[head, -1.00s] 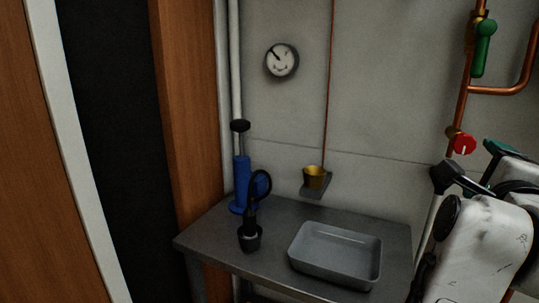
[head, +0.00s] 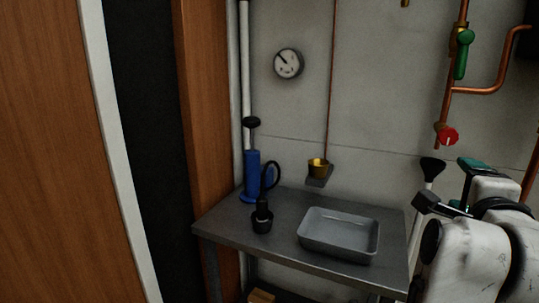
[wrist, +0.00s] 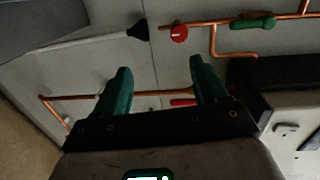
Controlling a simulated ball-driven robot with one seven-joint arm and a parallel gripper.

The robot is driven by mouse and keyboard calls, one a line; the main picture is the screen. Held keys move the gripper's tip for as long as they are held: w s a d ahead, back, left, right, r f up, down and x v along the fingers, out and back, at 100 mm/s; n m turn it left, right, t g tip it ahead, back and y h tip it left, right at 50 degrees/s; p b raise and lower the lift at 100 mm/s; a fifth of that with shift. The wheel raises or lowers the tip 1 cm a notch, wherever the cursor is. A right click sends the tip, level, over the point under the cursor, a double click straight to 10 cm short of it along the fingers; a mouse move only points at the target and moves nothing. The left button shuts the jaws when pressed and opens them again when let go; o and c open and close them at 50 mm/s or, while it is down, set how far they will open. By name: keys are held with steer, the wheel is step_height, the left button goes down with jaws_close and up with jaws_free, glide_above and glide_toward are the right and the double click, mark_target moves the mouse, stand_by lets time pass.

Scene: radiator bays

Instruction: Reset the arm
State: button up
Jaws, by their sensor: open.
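My gripper (wrist: 155,85) shows in the wrist view with its two green fingers spread apart and nothing between them. Copper pipe and the pale wall lie behind the fingers. In the head view my white arm is folded at the lower right. The green end of my gripper (head: 480,166) shows there above the arm, in front of the wall. The fingertips are not clear in the head view.
A metal table (head: 285,255) holds a grey tray (head: 340,248), a blue pump (head: 252,176) and a black torch-like tool (head: 262,218). A brass cup (head: 318,168) sits on a wall bracket. A red valve knob (head: 447,135) and a green valve handle (head: 462,55) are close to my arm.

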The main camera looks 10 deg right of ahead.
steer(key=s+a+f+n+g+y+p, duration=0.25)
steer(key=f+n, duration=0.45)
steer(key=f, duration=0.4)
steer(key=s+a+f+n+g+y+p, duration=0.1)
steer(key=s+f+n+g+y+p, duration=0.2)
steer(key=f+n, duration=0.55)
steer(key=s+a+f+n+g+p, duration=0.1)
steer(key=s+a+f+n+g, duration=0.1)
steer(key=s+f, duration=0.4)
steer(key=s+a+f+n+g+y+p, duration=0.1)
steer(key=s+f+n+g, duration=0.1)
steer(key=s+f, duration=0.4)
steer(key=shift+a+g+p, duration=0.4)
steer(key=shift+g, duration=0.15)
steer(key=s+a+f+n+g, duration=0.1)
steer(key=s, duration=0.2)
steer(key=s+a+f+n+g+y+p, duration=0.1)
steer(key=s+f, duration=0.1)
steer(key=s, duration=0.2)
steer(key=s+a+f+n+g+y, duration=0.1)
steer(key=s+a+f+n, duration=0.1)
steer(key=s, duration=0.1)
steer(key=shift+s+f, duration=0.1)
steer(key=shift+s, duration=0.15)
steer(key=shift+c, duration=0.2)
